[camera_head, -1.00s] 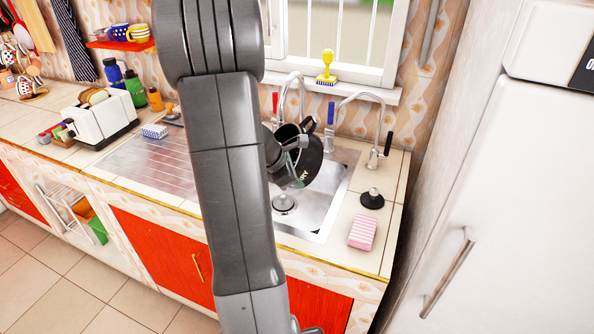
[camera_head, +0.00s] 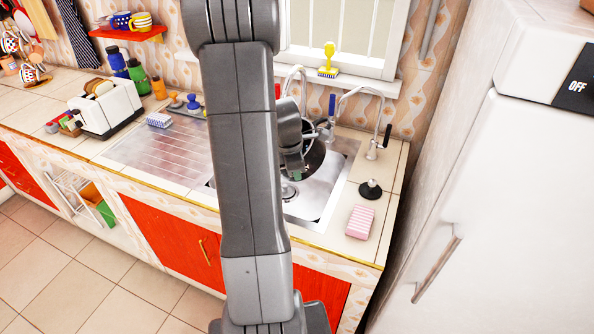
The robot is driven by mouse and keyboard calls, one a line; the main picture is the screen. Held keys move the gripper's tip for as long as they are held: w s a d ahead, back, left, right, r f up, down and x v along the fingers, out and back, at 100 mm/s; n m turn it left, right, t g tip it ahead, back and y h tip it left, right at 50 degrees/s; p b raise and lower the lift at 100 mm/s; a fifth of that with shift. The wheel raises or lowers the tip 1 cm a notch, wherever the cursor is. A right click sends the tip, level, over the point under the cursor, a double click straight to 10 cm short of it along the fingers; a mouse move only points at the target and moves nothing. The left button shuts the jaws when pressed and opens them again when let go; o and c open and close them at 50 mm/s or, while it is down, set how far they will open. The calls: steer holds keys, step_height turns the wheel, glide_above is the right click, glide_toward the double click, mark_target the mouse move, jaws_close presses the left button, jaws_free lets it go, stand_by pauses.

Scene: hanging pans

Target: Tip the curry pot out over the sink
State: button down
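The dark curry pot (camera_head: 316,160) is over the sink (camera_head: 322,204), tilted, and largely hidden behind my arm and wrist. My gripper (camera_head: 309,134) is at the pot's upper edge. Its fingertips are small and partly hidden, but the pot hangs from it above the basin. I cannot see the pot's contents. The sink's front right part shows bare metal.
A black plunger-like stopper (camera_head: 370,190) and a pink striped sponge (camera_head: 360,221) are on the right counter. A white fridge (camera_head: 480,210) stands right.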

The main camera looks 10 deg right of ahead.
steer(key=y, duration=0.2)
steer(key=r+y, duration=0.1)
steer(key=y, duration=0.1)
steer(key=shift+d+g+y, duration=0.1)
steer(key=shift+g+y, duration=0.2)
steer(key=shift+g, duration=0.1)
steer(key=shift+r+y, duration=0.3)
steer(key=shift+y, duration=0.6)
steer(key=shift+w+a+f+m, duration=0.1)
steer(key=shift+a+f+m, duration=0.15)
steer(key=shift+m, duration=0.25)
steer(key=w+a+f+m+t, duration=0.1)
steer(key=m, duration=0.1)
steer(key=w+a+f+m+b, duration=0.1)
steer(key=f+m, duration=0.1)
steer(key=m, duration=0.1)
steer(key=a+f+m+t+h, duration=0.1)
steer(key=f+m, duration=0.1)
steer(key=shift+w+t, duration=0.3)
steer(key=shift+w, duration=0.1)
steer(key=w+a+f+m+h, duration=0.1)
steer(key=w+a+m, duration=0.1)
steer(key=a+m, duration=0.3)
steer(key=w+a+f+m+t+h+b, duration=0.1)
steer(key=w+a+f+m+h, duration=0.1)
steer(key=w+a+m, duration=0.1)
steer(key=shift+a+f+m, duration=0.15)
steer(key=shift+a+m, duration=0.75)
steer(key=shift+a, duration=0.3)
